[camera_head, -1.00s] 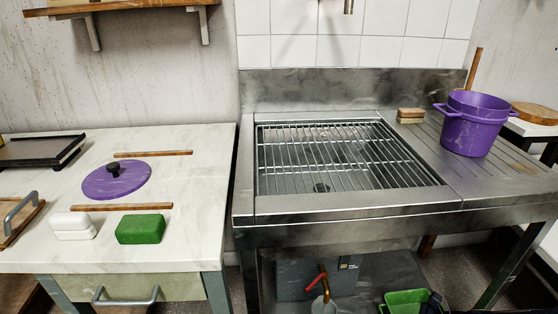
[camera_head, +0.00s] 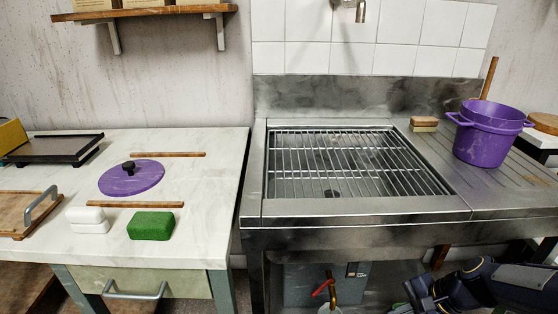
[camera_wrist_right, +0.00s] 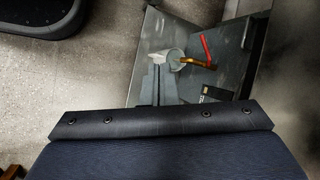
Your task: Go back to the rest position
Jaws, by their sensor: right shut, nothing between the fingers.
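My right arm (camera_head: 490,287) shows at the lower right of the head view, low in front of the sink unit. In the right wrist view my right gripper (camera_wrist_right: 158,62) is shut and empty, over the grey area under the sink. My left gripper and left arm are not in view. No object is held in what I see.
The counter holds a purple lid (camera_head: 132,178), a green block (camera_head: 151,226), a white block (camera_head: 88,221) and a wooden tray (camera_head: 14,216). A purple pot (camera_head: 487,135) stands on the drainboard. A red-handled valve (camera_head: 322,288) is below the sink.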

